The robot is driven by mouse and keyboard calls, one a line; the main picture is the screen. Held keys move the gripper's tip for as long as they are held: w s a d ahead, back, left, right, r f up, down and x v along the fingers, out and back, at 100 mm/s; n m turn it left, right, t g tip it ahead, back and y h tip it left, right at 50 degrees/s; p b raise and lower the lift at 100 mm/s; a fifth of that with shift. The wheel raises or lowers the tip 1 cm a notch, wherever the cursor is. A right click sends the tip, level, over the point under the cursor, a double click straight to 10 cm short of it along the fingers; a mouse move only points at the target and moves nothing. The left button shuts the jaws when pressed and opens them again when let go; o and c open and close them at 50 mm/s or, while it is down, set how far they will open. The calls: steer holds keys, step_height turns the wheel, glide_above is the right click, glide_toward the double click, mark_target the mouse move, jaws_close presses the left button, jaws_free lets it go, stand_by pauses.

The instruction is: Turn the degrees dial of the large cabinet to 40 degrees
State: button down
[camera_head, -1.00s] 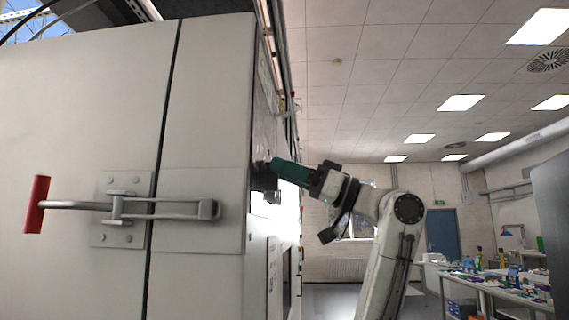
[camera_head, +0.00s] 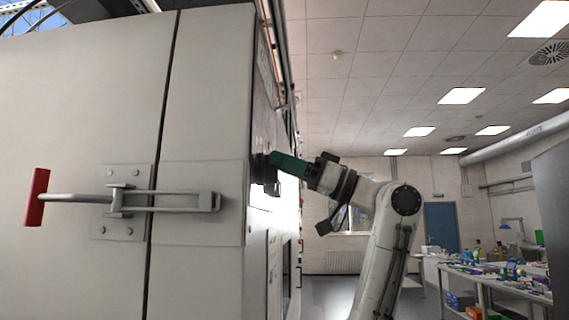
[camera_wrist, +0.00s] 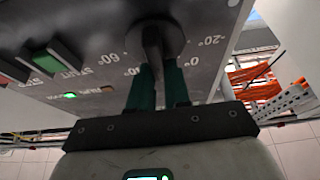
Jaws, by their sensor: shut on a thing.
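The large cabinet (camera_head: 205,110) fills the left of the head view, and my gripper (camera_head: 271,159) reaches its right-hand face. In the wrist view, the black degrees dial (camera_wrist: 156,36) sits on the dark panel, with degree marks around it, among them 60°, 0° and -20°. My gripper (camera_wrist: 158,78) is shut on the dial, with one green finger on either side. The fingers and gripper body hide the lower part of the scale. I cannot tell exactly which mark the dial points to. In the head view the dial is not clearly visible.
A green button (camera_wrist: 48,62) and a red one beside it sit on the panel left of the dial. Orange cables (camera_wrist: 255,82) run beyond the panel's right edge. A red-handled latch (camera_head: 37,198) projects from the cabinet front. A cluttered workbench (camera_head: 495,280) stands far right.

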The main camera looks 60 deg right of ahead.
steer(key=shift+m, duration=0.5)
steer(key=shift+w+d+m+t+h, duration=0.1)
steer(key=shift+m+h, duration=0.85)
steer(key=shift+m, duration=0.75)
steer(key=shift+s+d+m+t+h, duration=0.15)
steer(key=shift+m+h, duration=0.85)
steer(key=shift+m, duration=0.7)
steer(key=shift+w+d+m+t+h, duration=0.15)
steer(key=shift+m+h, duration=0.8)
steer(key=shift+m, duration=0.75)
steer(key=c, duration=1.1)
jaws_free()
steer(key=shift+f, duration=0.1)
steer(key=shift+b, duration=0.3)
steer(key=b+v, duration=0.4)
steer(key=v, duration=0.6)
steer(key=shift+s+d, duration=0.1)
steer(key=shift+s, duration=0.3)
